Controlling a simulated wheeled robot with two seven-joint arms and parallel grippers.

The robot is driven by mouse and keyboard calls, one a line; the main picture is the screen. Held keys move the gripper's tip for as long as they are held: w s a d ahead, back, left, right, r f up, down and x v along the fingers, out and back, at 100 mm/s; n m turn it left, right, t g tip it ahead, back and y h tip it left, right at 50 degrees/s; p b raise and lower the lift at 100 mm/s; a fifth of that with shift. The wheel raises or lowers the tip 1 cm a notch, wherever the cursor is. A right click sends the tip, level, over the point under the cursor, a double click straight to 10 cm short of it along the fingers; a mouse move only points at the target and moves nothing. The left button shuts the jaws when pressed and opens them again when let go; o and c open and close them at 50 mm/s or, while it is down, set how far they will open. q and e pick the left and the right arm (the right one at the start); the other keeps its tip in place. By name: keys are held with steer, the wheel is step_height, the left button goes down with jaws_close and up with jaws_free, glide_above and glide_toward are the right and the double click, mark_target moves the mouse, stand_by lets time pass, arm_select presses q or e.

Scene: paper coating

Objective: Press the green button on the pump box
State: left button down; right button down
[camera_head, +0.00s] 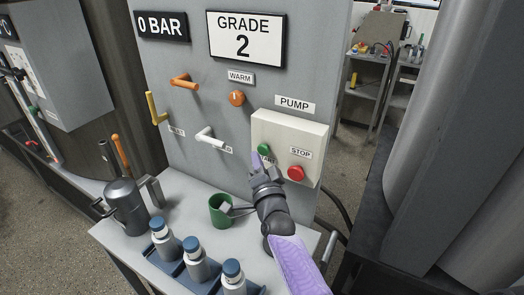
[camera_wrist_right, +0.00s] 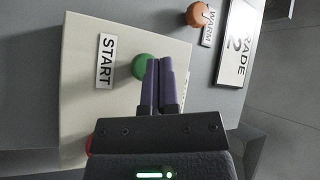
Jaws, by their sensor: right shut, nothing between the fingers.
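The pump box (camera_head: 285,133) is a cream box on the grey panel, under a PUMP label. Its green button (camera_head: 264,149) is on the left and the red STOP button (camera_head: 296,173) is on the right. My right gripper (camera_head: 257,160) is shut and empty, its purple fingertips right by the green button. In the right wrist view the shut fingers (camera_wrist_right: 160,66) overlap the right part of the green button (camera_wrist_right: 140,67), beside the START label. I cannot tell whether they touch it. My left gripper is not in view.
A green cup (camera_head: 219,213) stands on the table left of my right arm. A tray with several blue-capped bottles (camera_head: 195,262) is at the front, and a dark grey canister (camera_head: 125,205) stands at the left. Levers (camera_head: 208,138) and an orange knob (camera_head: 236,98) stick out from the panel.

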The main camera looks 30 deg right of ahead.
steer(key=shift+d, duration=0.1)
stand_by(0.3)
steer(key=shift+w+d, duration=0.25)
steer(key=shift+d, duration=0.05)
steer(key=shift+w+d+b, duration=0.25)
steer(key=shift+d+b, duration=0.15)
steer(key=shift+b, duration=0.05)
stand_by(0.7)
steer(key=shift+s+a, duration=0.1)
steer(key=shift+s+a+p, duration=0.4)
steer(key=shift+a+p, duration=0.2)
steer(key=shift+a, duration=0.05)
steer(key=shift+a, duration=0.1)
